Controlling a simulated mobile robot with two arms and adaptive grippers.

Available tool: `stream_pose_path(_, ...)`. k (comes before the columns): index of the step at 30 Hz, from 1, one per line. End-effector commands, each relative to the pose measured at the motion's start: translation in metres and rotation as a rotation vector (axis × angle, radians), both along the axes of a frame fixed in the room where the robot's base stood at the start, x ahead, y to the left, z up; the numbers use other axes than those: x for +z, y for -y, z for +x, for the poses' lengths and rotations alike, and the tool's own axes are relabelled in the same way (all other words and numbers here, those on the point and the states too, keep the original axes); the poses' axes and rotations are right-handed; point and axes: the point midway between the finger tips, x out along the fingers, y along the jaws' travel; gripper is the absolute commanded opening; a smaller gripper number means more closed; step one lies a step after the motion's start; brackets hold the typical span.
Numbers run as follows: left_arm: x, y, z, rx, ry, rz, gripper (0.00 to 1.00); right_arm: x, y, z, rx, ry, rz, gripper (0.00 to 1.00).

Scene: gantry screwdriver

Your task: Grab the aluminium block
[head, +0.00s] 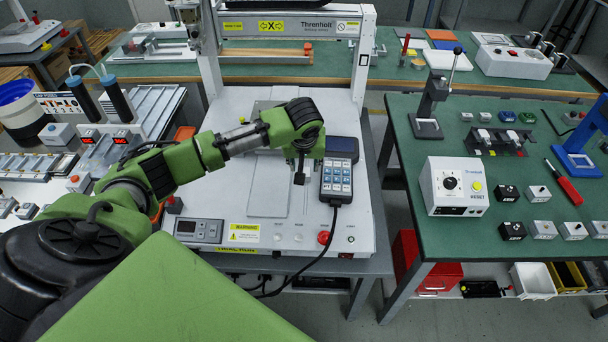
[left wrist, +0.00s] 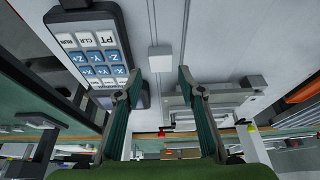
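A small pale grey block, which looks like the aluminium block (left wrist: 160,60), sits on the white machine bed in the left wrist view. I cannot make it out in the head view, where my left gripper and forearm cover that area. My left gripper (head: 300,172) points down over the gantry bed (head: 205,195), just left of the keypad pendant (head: 337,178). In the left wrist view my left gripper (left wrist: 159,82) has its two fingers apart with nothing between them. The block appears beyond the fingertips, roughly centred on the gap. My right gripper is not in view.
The pendant (left wrist: 90,45) lies close beside one finger, and a pale metal fixture (left wrist: 225,100) lies near the other. The gantry frame (head: 290,27) rises behind my arm. A red button (head: 323,238) sits at the bed's front. A green bench (head: 400,240) stands to the right.

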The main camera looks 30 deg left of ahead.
Motion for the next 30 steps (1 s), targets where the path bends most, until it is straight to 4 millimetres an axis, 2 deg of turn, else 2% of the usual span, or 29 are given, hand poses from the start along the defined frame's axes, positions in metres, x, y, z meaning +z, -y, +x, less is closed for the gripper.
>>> stream_pose_path(5,-0.010,-0.002,0.004,-0.001,0.001,0.001,0.36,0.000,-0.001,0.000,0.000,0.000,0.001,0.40)
stream_pose_path(15,-0.051,-0.012,0.016,-0.002,0.001,0.002,0.36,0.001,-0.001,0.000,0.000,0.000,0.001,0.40)
stream_pose_path(24,-0.055,-0.013,0.018,-0.004,0.002,0.000,0.36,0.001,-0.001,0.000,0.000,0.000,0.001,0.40)
stream_pose_path(25,-0.055,-0.013,0.018,-0.003,0.002,0.001,0.31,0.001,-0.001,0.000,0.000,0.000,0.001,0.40)
stream_pose_path(28,-0.055,-0.013,0.018,-0.002,0.002,0.001,0.05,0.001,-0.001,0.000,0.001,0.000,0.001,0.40)
stream_pose_path(30,-0.055,-0.013,0.018,-0.002,0.002,0.001,0.04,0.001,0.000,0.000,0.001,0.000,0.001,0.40)
